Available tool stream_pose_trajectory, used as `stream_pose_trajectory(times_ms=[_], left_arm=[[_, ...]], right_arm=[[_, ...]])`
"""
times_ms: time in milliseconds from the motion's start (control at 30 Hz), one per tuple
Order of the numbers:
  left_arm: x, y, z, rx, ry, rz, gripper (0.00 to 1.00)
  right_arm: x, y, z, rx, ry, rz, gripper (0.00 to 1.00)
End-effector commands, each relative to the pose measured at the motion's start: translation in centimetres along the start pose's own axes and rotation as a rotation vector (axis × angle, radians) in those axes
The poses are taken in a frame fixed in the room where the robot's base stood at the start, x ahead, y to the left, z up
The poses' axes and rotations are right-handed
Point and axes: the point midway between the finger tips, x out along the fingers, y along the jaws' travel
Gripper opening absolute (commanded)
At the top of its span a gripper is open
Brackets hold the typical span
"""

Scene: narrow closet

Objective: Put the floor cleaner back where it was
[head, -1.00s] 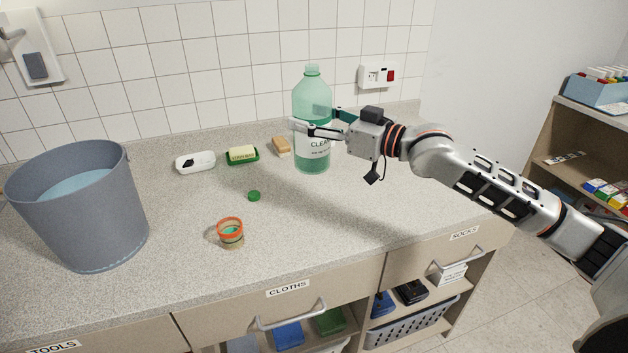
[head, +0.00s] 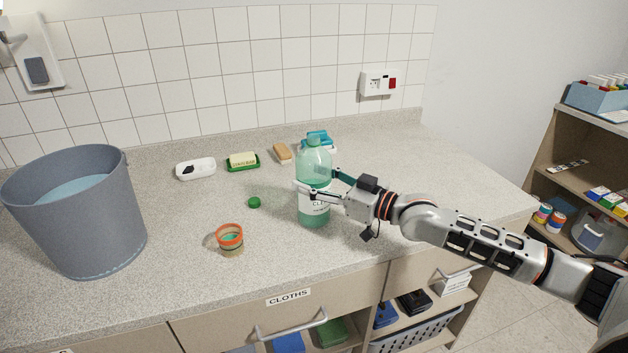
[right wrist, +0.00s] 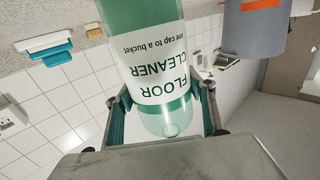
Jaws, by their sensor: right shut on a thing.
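The floor cleaner (head: 314,208) is a clear green bottle with a white label, upright and without a cap on its neck. My right gripper (head: 322,192) is shut around it from the right. In the right wrist view the bottle (right wrist: 160,85) appears upside down between both fingers, its label readable as floor cleaner. I cannot tell whether its base touches the counter. A small green cap (head: 254,202) lies on the counter to its left. A small cup with an orange rim (head: 229,240) holds green liquid. My left gripper is not in view.
A grey bucket (head: 75,220) with water stands at the left. The counter (head: 420,165) is clear at the right.

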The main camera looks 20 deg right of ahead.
Motion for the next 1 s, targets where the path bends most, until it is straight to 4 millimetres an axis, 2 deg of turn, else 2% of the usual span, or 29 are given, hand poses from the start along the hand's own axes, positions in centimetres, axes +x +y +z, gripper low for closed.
stream_pose_trajectory(times_ms=[367,400,433,833,1000], left_arm=[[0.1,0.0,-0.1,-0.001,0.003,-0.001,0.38],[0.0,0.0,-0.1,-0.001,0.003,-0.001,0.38],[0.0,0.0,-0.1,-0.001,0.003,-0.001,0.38],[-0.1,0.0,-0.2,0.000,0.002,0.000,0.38],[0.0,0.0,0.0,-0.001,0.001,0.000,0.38]], right_arm=[[0.0,0.0,0.0,-0.001,0.006,0.000,0.07],[0.0,0.0,0.2,-0.001,0.001,0.000,0.65],[0.0,0.0,0.2,-0.001,0.001,0.000,0.71],[0.0,0.0,-0.2,0.000,0.002,0.000,0.71],[-2.1,0.1,0.1,-0.001,-0.002,0.002,0.71]])
